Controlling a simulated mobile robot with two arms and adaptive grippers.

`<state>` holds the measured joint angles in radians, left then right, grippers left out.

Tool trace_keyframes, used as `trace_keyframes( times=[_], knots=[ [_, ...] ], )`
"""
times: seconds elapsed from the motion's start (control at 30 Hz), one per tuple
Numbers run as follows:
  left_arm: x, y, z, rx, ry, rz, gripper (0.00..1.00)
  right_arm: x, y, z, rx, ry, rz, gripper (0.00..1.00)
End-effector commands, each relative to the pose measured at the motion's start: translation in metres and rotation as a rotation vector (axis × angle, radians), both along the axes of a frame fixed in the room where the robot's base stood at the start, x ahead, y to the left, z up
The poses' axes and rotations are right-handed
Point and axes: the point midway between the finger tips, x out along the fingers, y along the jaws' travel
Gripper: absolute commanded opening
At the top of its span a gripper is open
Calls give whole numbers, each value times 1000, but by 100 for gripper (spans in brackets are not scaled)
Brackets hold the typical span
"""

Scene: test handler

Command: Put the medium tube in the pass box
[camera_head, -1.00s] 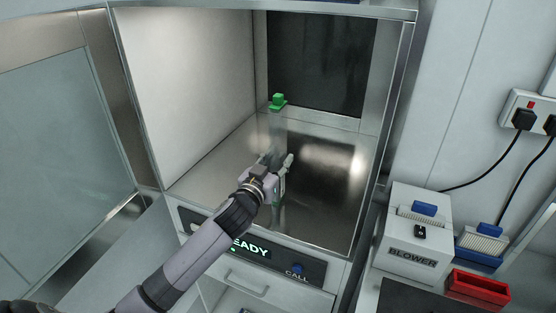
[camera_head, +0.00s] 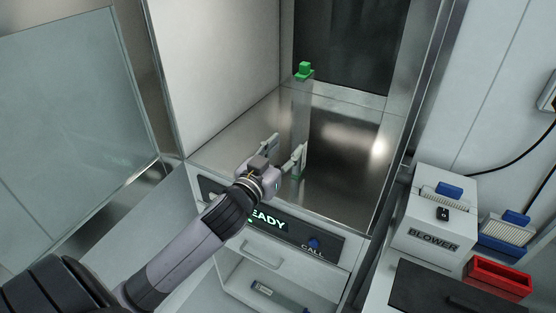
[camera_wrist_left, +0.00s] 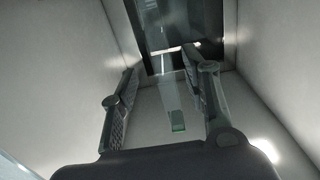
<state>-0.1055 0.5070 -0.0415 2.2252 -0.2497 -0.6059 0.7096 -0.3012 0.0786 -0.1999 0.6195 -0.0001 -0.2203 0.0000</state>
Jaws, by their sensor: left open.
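The medium tube is a tall clear tube (camera_head: 302,108) with a green cap (camera_head: 304,71) and a green lower end (camera_head: 297,177). It stands upright inside the pass box (camera_head: 340,203), near its front opening. My left gripper (camera_head: 286,147) is open and empty at the opening, just left of the tube. One finger overlaps the tube in the head view; I cannot tell whether they touch. In the left wrist view, a small green part (camera_wrist_left: 178,122) and faint clear body show beyond and between the open fingers (camera_wrist_left: 160,95). My right gripper is not in view.
A panel with a green READY sign (camera_head: 268,222) and a blue CALL button (camera_head: 314,243) lies below the opening. An open glass door (camera_head: 70,140) is at left. A BLOWER unit (camera_head: 433,240) and a red bin (camera_head: 497,277) are at right. The box floor right of the tube is clear.

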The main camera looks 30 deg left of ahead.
Motion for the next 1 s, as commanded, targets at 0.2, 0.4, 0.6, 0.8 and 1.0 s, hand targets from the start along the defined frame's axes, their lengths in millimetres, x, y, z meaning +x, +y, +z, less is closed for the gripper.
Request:
trace_keyframes(
  times=[0.2,0.4,0.6,0.8,1.0],
  knots=[
    [-25,-1,-1,-2,0,0,43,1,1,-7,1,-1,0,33],
    [-31,-2,0,-1,0,0,43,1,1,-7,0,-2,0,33],
    [-30,-2,0,-1,0,0,43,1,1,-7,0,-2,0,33],
    [-30,-2,0,-1,0,0,43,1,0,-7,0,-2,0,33],
    [-41,-3,-31,-2,105,30,43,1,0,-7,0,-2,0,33]
  ],
)
